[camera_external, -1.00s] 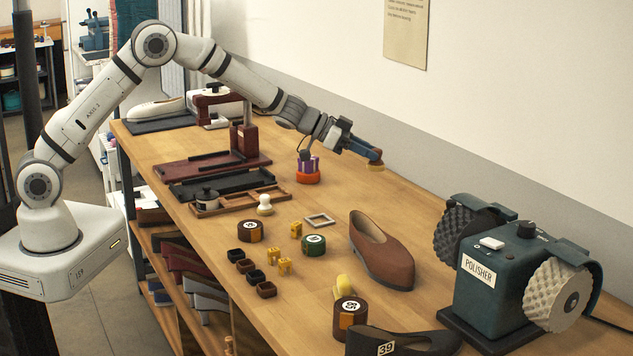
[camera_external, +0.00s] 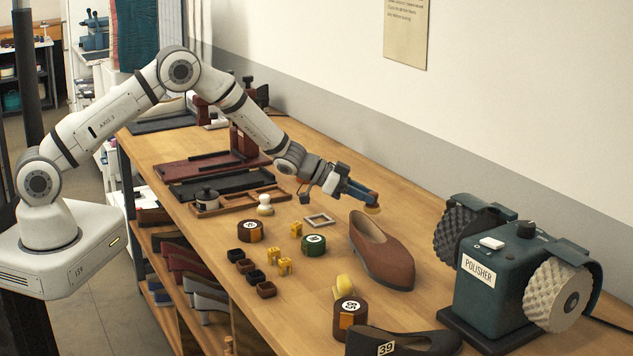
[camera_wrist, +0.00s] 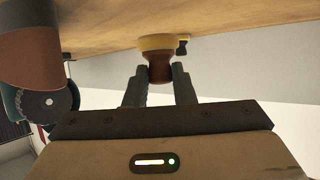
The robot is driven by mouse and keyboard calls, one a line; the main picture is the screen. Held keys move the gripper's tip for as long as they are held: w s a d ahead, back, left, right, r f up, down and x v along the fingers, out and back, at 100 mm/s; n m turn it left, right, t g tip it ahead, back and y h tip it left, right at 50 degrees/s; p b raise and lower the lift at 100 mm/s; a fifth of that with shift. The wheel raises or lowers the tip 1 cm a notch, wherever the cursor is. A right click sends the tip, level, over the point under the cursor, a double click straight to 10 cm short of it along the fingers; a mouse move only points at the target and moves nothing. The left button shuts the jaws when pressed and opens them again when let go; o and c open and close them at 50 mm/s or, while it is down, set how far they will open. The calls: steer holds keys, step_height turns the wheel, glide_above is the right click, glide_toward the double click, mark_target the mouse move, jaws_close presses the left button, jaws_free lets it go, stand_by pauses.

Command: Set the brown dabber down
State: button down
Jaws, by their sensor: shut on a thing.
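My gripper (camera_external: 362,196) is shut on the brown dabber, just behind the heel end of the brown shoe. The fingers hide part of the handle.
The brown shoe (camera_external: 384,255) stands close in front of my gripper. Tins (camera_external: 314,246) and small blocks are nearer. The polisher (camera_external: 500,280) stands at the right. Bench right of the gripper is clear.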

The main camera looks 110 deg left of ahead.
mark_target(365, 206)
steer(key=shift+f, duration=1.6)
steer(key=shift+f, duration=0.1)
steer(key=shift+f, duration=0.2)
steer(key=c, duration=1.2)
jaws_free()
steer(key=shift+r, duration=0.1)
steer(key=shift+r, duration=0.15)
steer(key=b+v, duration=0.1)
steer(key=v, duration=1.1)
steer(key=shift+b, duration=0.4)
steer(key=shift+r, duration=0.1)
